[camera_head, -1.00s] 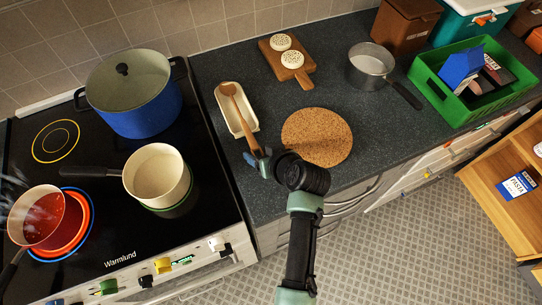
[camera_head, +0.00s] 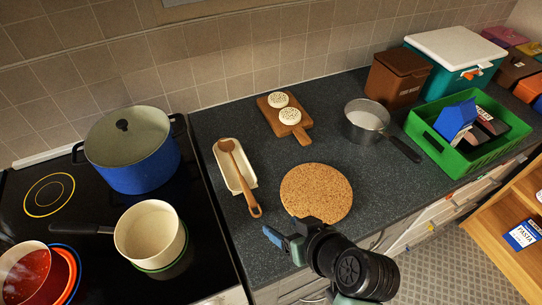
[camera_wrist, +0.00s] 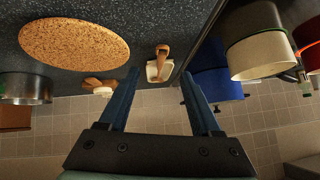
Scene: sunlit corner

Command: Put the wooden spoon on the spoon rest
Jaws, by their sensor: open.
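The wooden spoon (camera_head: 238,169) lies along the cream spoon rest (camera_head: 250,178), its bowl at the far end inside the rest. Its handle sticks out past the near end, over the dark counter. My gripper (camera_head: 283,236) is open and empty, in front of the handle end and apart from it. In the wrist view the spoon (camera_wrist: 162,51) and the rest (camera_wrist: 152,72) appear foreshortened, beyond and between the two spread fingers (camera_wrist: 160,73).
A round cork mat (camera_head: 317,193) lies right of the spoon. A cutting board (camera_head: 303,131), a steel saucepan (camera_head: 367,122) and a green crate (camera_head: 470,152) stand farther back and right. The stove with a blue pot (camera_head: 135,160) and a cream pan (camera_head: 150,235) is left.

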